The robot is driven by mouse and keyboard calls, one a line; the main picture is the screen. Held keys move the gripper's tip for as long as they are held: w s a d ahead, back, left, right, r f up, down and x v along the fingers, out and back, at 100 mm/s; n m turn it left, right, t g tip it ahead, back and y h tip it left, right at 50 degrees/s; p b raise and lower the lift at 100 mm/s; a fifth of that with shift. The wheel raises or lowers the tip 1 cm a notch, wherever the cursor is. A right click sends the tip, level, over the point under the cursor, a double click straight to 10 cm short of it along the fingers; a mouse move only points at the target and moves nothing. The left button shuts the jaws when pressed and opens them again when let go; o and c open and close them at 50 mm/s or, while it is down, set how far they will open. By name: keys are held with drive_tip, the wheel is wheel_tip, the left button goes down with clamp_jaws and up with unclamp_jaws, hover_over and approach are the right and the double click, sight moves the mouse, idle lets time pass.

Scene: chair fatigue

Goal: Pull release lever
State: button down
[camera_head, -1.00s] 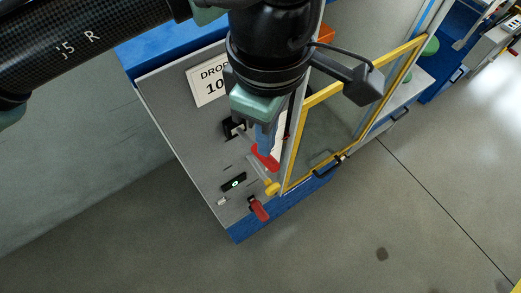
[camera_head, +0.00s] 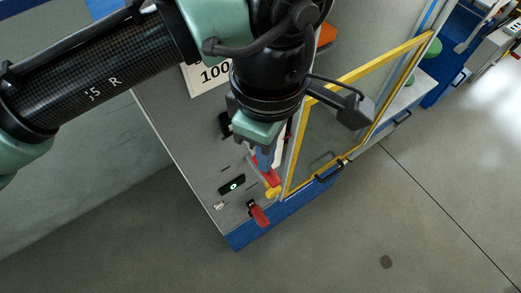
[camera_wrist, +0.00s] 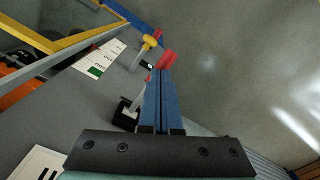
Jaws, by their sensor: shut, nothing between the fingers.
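The release lever is most likely the red-ended lever (camera_head: 271,178) on the grey panel, beside the yellow-framed door. Its red end also shows just past my fingertips in the wrist view (camera_wrist: 167,59). A black bracket (camera_wrist: 125,114) sits at the left of my fingers, and much of the lever is hidden behind them. My gripper (camera_head: 264,163) points down at the panel with its blue fingers together and empty. The fingers (camera_wrist: 160,75) appear against or very close to the red end; I cannot tell if they touch.
A yellow-framed clear door (camera_head: 341,112) with a black handle (camera_head: 329,171) stands close right of my gripper. A yellow knob (camera_wrist: 150,41), a small lit display (camera_head: 232,185) and a second red handle (camera_head: 259,214) are on the panel near the lever. Open floor lies below.

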wheel_tip(320, 180, up, 9)
drive_tip(key=s+d+p, duration=0.1)
drive_tip(key=p, duration=0.8)
drive_tip(key=shift+s+f, duration=0.2)
drive_tip(key=shift+s, duration=0.05)
